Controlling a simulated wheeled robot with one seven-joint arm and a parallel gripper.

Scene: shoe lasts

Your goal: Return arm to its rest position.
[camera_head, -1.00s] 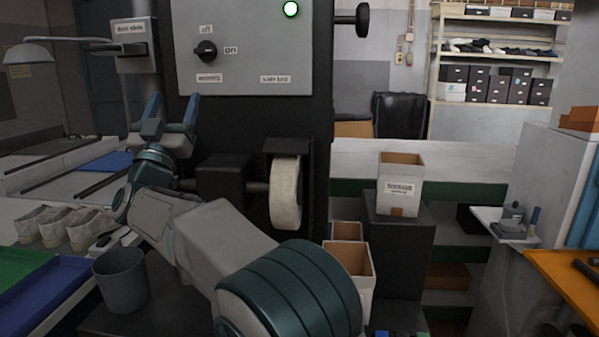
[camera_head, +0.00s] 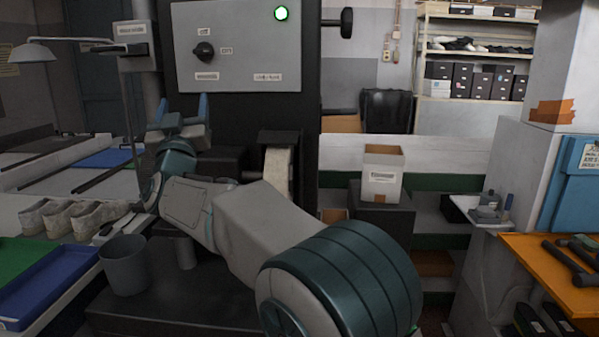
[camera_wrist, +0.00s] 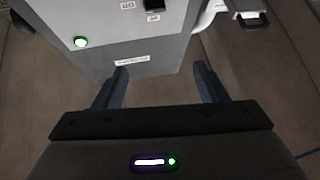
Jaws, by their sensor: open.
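My gripper (camera_head: 184,112) is raised at the left of the head view, in front of the machine's lower left side, with its fingers pointing up. In the wrist view my gripper (camera_wrist: 160,82) shows its two blue fingers wide apart with nothing between them. Beyond the fingers is the grey control panel (camera_head: 240,50) with a dark knob and a lit green light; the panel also shows in the wrist view (camera_wrist: 105,50). My arm is bent across the middle of the head view and hides part of the machine's pale wheel (camera_head: 277,172).
Shoe lasts (camera_head: 75,216) lie on the left bench near a grey bin (camera_head: 124,264) and a blue tray (camera_head: 50,285). A white box (camera_head: 382,173) stands on a dark pedestal right of the machine. An orange table (camera_head: 560,262) with tools is at the far right.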

